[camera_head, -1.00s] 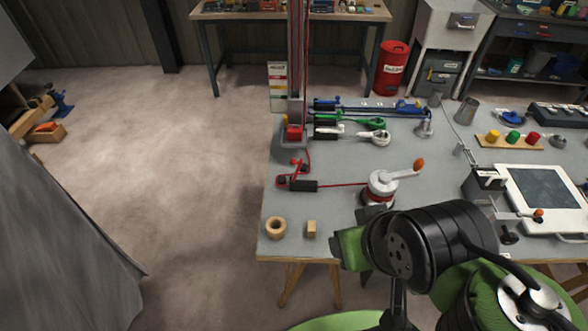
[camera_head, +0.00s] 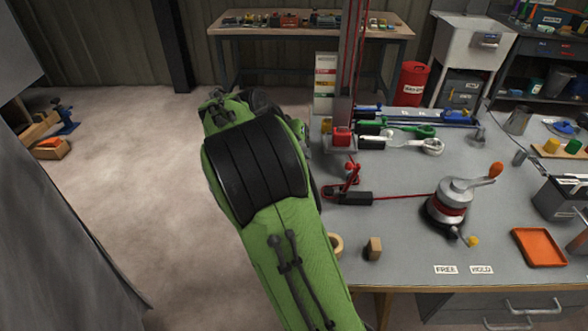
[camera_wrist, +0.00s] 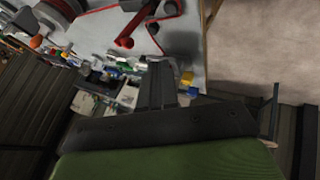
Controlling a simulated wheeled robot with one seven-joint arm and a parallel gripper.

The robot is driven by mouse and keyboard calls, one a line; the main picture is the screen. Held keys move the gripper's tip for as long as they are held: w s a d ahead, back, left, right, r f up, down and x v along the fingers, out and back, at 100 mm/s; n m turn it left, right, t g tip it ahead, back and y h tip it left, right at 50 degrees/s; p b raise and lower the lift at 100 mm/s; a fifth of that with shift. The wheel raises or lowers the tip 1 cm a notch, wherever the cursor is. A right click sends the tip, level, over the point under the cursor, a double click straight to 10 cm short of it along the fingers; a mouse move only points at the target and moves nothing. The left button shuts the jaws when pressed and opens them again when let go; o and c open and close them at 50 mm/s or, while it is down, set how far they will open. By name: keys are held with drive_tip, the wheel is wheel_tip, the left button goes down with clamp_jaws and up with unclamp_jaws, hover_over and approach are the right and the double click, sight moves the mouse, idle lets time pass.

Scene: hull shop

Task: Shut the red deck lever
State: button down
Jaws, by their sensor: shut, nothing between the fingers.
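The red deck lever (camera_head: 352,172) stands raised and tilted on the grey deck table, by a black-bodied fitting (camera_head: 348,198) with a red rope running right to the winch. In the wrist view the red lever (camera_wrist: 126,38) shows near the top, beyond the fingers. My gripper (camera_wrist: 162,72) is shut and empty there, apart from the lever. In the head view my green and black arm reaches up left of the table's left edge and hides the gripper's fingers.
A silver winch (camera_head: 455,203) with an orange-knobbed handle stands right of the lever. A wooden block (camera_head: 374,248) and a partly hidden wooden ring (camera_head: 336,246) lie in front. A red-based mast (camera_head: 342,137) rises close behind.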

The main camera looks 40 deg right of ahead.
sight(348, 165)
drive_tip(key=s+d+f+b, duration=0.2)
drive_tip(key=d+f+b, duration=0.2)
drive_tip(key=d+f, duration=0.3)
drive_tip(key=d, duration=0.2)
drive_tip(key=shift+s+d, duration=0.3)
drive_tip(key=shift+s, duration=0.05)
drive_tip(key=shift+s, duration=0.1)
drive_tip(key=shift+s+d+r+m+t+y, duration=0.15)
drive_tip(key=shift+s+d+t+y, duration=0.15)
drive_tip(key=shift+s+d+y, duration=0.2)
drive_tip(key=shift+s+d+r+m+t+y, duration=0.15)
drive_tip(key=shift+s+d+t+y, duration=0.15)
drive_tip(key=shift+s+d+y, duration=0.15)
drive_tip(key=s+d+f+m+t+y+p, duration=0.2)
drive_tip(key=s+d+f+t+y+p, duration=0.4)
drive_tip(key=d+p, duration=0.3)
drive_tip(key=shift+s+f+y, duration=0.25)
drive_tip(key=shift+s+y, duration=0.2)
drive_tip(key=shift+s, duration=0.15)
